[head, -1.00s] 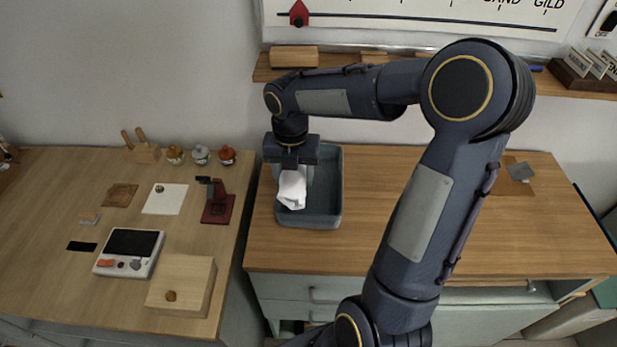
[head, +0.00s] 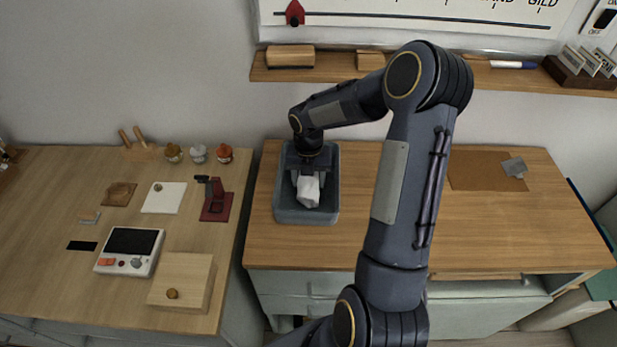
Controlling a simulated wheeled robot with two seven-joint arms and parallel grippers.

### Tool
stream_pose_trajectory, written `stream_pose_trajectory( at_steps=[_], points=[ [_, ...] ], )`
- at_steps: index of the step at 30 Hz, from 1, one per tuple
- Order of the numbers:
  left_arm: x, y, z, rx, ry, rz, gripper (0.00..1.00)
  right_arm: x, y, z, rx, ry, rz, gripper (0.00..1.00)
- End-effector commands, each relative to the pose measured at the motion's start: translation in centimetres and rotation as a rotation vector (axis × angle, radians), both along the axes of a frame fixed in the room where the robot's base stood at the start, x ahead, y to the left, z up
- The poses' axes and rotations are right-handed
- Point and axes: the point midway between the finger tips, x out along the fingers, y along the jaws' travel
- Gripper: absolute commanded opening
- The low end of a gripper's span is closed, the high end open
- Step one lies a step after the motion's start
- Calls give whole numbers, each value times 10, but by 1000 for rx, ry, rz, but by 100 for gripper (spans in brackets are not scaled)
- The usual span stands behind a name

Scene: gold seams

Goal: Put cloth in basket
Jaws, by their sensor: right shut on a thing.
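The white cloth (head: 308,192) hangs bunched between the fingers of my right gripper (head: 308,178). The gripper points down and is shut on the cloth. The grey-blue basket (head: 277,211) stands at the left end of the right-hand wooden counter. The gripper and cloth are within the basket's outline, low in its opening. I cannot tell whether the cloth touches the basket floor. My left gripper is not in view.
The right-hand counter (head: 500,225) is mostly clear, with a brown mat (head: 475,172) at the back. A shelf (head: 430,75) runs along the wall behind. The left table holds a red stand (head: 215,205), a console (head: 128,252) and a wooden box (head: 190,285).

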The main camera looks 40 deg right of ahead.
Motion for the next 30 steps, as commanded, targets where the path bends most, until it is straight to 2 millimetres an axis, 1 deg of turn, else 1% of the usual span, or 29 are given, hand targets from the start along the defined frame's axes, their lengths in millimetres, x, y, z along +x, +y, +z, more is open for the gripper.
stream_pose_trajectory(
  at_steps=[7, 8, 12, 13, 20, 22, 26, 30],
  points=[
    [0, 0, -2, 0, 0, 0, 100, 0, 0, -4, -1, 1, 0, 32],
    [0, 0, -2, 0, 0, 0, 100, 0, 0, -4, -1, 1, 0, 55],
    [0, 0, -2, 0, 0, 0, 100, 0, 0, -3, -1, 1, 0, 74],
    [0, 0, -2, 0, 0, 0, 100, 0, 0, -3, -1, 1, 0, 76],
    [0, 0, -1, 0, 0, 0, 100, 0, 0, -2, -1, 1, 0, 76],
    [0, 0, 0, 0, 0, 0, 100, 0, 0, 1, 0, 0, 0, 76],
    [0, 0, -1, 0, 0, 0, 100, 1, -1, 14, -3, -3, -1, 76],
    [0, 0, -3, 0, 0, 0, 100, 1, -1, 39, -3, -4, -1, 76]
  ],
)
